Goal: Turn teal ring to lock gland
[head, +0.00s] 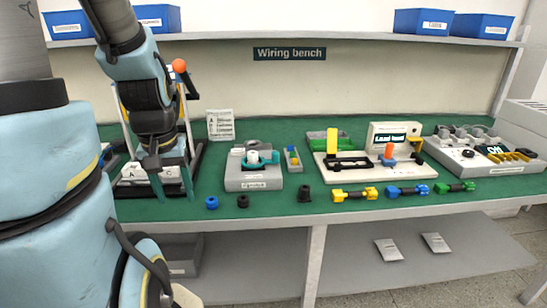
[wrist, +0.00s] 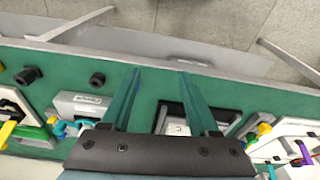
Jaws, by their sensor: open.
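The teal ring (head: 253,158) sits around a white upright part on a grey fixture block (head: 253,183) near the middle left of the bench. The fixture block also shows in the wrist view (wrist: 80,102), left of my fingers, and its far part is cut off by my gripper body, so the ring is mostly hidden there. My gripper (head: 155,186) is at the left of the bench, in front of a frame with an orange-knobbed lever. In the wrist view my gripper (wrist: 163,72) has its two teal fingers wide apart with nothing held between them.
Small blue (head: 211,202) and black (head: 243,201) caps lie along the front edge, with another black part (head: 304,193) farther right. A small tray (head: 292,157) stands right of the fixture. A white test station (head: 365,165) and coloured connectors are farther right. Green surface before the fixture is partly free.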

